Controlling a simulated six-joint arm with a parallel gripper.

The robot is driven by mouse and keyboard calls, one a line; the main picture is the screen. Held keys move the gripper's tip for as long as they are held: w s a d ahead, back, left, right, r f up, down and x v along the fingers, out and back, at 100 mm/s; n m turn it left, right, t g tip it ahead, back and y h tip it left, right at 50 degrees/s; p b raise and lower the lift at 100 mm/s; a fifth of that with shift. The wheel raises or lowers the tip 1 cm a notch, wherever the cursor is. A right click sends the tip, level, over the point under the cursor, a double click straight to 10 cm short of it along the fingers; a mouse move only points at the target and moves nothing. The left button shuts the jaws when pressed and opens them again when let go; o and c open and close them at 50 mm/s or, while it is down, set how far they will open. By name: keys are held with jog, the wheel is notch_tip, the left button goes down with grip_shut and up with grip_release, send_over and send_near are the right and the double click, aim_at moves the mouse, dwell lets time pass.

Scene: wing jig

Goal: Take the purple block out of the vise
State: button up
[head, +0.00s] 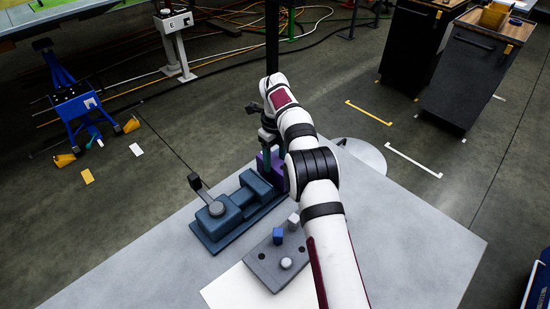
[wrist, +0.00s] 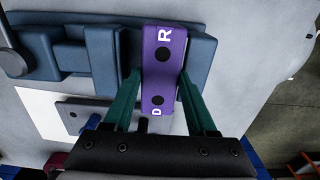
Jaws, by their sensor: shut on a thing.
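The purple block (wrist: 163,65) shows in the wrist view, marked with the letters R and D and two dark holes. The blue-grey vise (wrist: 75,55) lies around and to the left of it. My gripper (wrist: 158,85) has its green fingers on both sides of the block and is shut on it. In the head view, the block (head: 271,170) shows partly behind my arm, at the right end of the vise (head: 225,218). My gripper (head: 267,145) is above it, partly hidden by the arm. Whether the block still touches the vise jaws I cannot tell.
A vise handle with a dark knob (head: 195,182) sticks up at the left. A grey plate (head: 270,262) with a blue peg (head: 278,236) and pale pegs stands in front, beside a white sheet (head: 235,289). The table (head: 420,235) is clear at the right.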

grip_shut()
jog(key=shift+r, duration=0.1)
jog(key=shift+s+a+r, duration=0.15)
jog(key=shift+s+a, duration=0.2)
jog(key=shift+r, duration=3.1)
